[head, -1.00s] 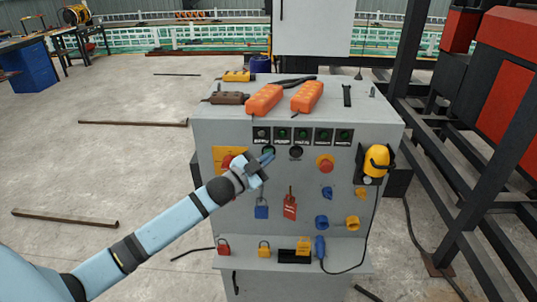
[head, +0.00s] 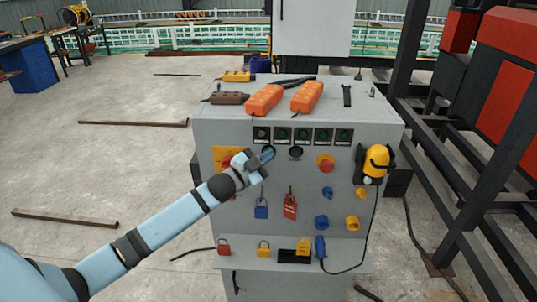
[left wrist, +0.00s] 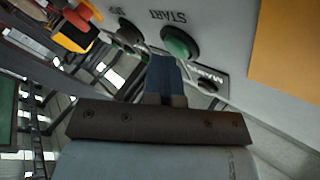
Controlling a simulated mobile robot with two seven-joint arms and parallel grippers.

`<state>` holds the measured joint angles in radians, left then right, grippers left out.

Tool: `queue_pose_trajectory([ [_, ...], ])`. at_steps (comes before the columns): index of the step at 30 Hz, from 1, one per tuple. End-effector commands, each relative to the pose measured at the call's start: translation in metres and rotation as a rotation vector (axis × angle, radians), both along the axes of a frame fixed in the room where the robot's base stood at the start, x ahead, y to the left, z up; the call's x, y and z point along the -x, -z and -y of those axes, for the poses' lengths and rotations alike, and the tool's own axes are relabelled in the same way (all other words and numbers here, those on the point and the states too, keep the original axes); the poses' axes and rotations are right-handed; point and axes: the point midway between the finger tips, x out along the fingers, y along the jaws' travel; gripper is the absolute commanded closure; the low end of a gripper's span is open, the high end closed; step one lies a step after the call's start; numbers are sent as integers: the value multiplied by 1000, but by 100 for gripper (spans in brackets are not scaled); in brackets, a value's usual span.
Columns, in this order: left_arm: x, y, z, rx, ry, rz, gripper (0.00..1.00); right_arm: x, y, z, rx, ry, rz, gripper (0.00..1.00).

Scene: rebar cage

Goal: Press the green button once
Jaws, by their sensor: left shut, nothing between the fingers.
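The green button (left wrist: 180,43) shows in the left wrist view as a round green cap in a dark ring, beside the word START on the grey panel. In the head view the button (head: 268,149) is at the upper left of the cabinet's front, partly hidden by my left gripper. My left gripper (head: 267,154) is shut and empty, its blue fingertips pointing at the panel. In the left wrist view the fingertips (left wrist: 164,74) are just below and left of the button, very close; I cannot tell whether they touch it. My right gripper is not in view.
A dark round control (head: 296,152) sits right of the button, under a row of green indicators (head: 300,135). A red knob on a yellow plate (head: 228,153) is to the left. Padlocks and tags hang below. Orange pendants (head: 265,100) lie on the cabinet top (head: 225,118).

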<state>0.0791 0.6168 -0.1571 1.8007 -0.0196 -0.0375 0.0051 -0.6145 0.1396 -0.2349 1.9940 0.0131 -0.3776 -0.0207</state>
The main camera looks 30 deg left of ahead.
Motion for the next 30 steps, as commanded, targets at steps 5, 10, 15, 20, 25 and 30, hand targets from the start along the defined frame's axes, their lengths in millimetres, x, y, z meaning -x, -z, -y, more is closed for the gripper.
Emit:
queue_pose_trajectory([
  [5,-2,0,-2,-1,-2,0,100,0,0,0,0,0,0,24],
  [10,-3,0,-2,-1,-2,0,100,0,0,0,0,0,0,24],
  [15,-3,0,-2,-1,-2,0,100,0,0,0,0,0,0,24],
  [20,0,0,-1,0,-1,0,100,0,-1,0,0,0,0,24],
  [25,8,0,5,-1,-1,-1,100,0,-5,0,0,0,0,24],
  [30,16,0,9,0,-1,-1,100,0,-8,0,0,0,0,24],
])
